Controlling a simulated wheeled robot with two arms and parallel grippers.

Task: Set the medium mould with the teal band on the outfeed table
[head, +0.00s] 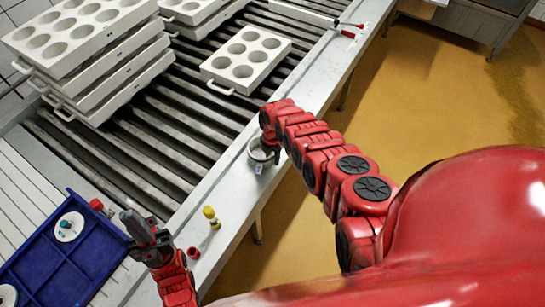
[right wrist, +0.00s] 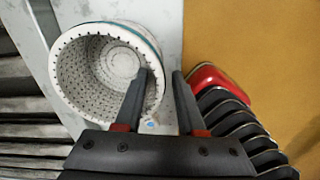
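The mould with the teal band (head: 256,153) stands on the metal ledge beside the roller conveyor. In the right wrist view it is a white perforated cup (right wrist: 75,85), open towards the camera, with a teal band around its outside near the rim. My right gripper (right wrist: 161,74) is open at its near right wall. One finger overlaps the cup's inside and the other is outside, with the rim between them and a gap showing. In the head view my right arm partly hides the cup. My left gripper (head: 139,228) is empty over the blue tray's right side; its finger opening is unclear.
A blue tray (head: 40,262) holding white discs lies at the left on a pale slatted surface (head: 22,185). White multi-hole blocks (head: 246,60) sit on the roller conveyor (head: 150,130). A yellow-topped object (head: 211,217) stands on the ledge. A metal table (head: 470,22) is at the far right.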

